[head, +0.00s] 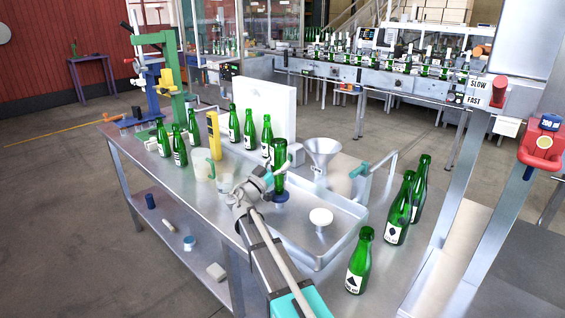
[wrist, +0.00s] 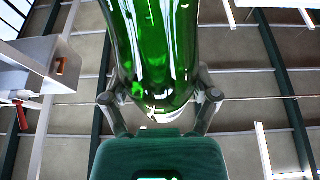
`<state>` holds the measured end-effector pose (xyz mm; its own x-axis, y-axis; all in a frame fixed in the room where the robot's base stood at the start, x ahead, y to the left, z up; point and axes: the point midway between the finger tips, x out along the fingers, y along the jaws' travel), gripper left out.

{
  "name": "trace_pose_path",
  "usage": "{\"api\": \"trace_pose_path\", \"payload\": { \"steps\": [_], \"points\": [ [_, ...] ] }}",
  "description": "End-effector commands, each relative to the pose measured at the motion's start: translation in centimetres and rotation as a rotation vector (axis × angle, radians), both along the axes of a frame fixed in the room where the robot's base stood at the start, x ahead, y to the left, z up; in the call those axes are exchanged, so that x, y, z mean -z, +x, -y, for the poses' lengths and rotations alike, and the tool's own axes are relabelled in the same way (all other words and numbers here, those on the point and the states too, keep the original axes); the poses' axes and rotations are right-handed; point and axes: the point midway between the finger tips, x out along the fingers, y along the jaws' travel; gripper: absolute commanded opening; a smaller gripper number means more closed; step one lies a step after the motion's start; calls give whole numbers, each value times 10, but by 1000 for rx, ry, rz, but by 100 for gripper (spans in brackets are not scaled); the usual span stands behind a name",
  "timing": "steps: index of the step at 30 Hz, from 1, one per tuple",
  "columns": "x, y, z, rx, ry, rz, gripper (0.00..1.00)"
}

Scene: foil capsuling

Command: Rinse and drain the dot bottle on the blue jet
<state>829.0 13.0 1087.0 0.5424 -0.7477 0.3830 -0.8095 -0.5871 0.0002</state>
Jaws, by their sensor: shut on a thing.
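My gripper (head: 268,180) is shut on a green glass bottle (head: 280,158). The held bottle is close to vertical above the blue jet (head: 280,196) at the sink's left end. Its lower end is at or just over the jet; I cannot tell whether they touch. In the wrist view the bottle (wrist: 155,50) fills the upper middle between the two fingers (wrist: 160,105), against the ceiling. The mark on its label is not readable, so I cannot confirm a dot. No water is visible.
The steel sink (head: 335,222) holds a white round piece (head: 321,217). A funnel (head: 321,152) stands behind it. Several green bottles (head: 397,215) stand on the right, and more stand at the back left. A clear jug (head: 203,165) and a white panel (head: 268,105) are near.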

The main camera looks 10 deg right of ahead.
Motion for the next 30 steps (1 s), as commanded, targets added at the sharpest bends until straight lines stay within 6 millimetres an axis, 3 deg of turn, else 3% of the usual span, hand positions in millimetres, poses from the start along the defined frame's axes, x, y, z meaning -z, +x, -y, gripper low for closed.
{"api": "trace_pose_path", "payload": {
  "steps": [30],
  "points": [
    [-30, 0, 0, 0, -1, 1, 16]
  ]
}}
